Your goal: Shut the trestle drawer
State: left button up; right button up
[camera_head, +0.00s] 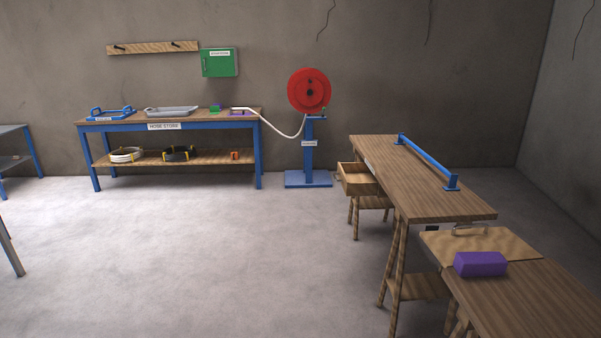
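The trestle table (440,200) stands at the right on wooden trestle legs. Its wooden drawer (357,179) sticks out from the left side, near the far end, and stands open. The drawer's open top shows, and its inside looks empty from here. Neither of my grippers is in view, so nothing is touching the drawer in this picture.
A blue-framed bench (170,123) with trays and hoses stands at the back wall. A red reel (309,91) on a blue stand (308,179) is behind the drawer. A purple block (480,264) lies on the near right table. The floor (220,250) left of the trestle is clear.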

aim_at(356, 179)
jog(key=i+z, duration=0.15)
jog(key=i, duration=0.35)
jog(key=i+j+z, duration=0.2)
jog(key=i, duration=0.35)
jog(key=i+j+z, duration=0.15)
jog(key=i, duration=0.35)
jog(key=i+j+z, duration=0.15)
jog(key=i, duration=0.25)
jog(key=i+j+z, duration=0.15)
jog(key=i, duration=0.2)
jog(key=i+j+z, duration=0.15)
jog(key=i, duration=0.25)
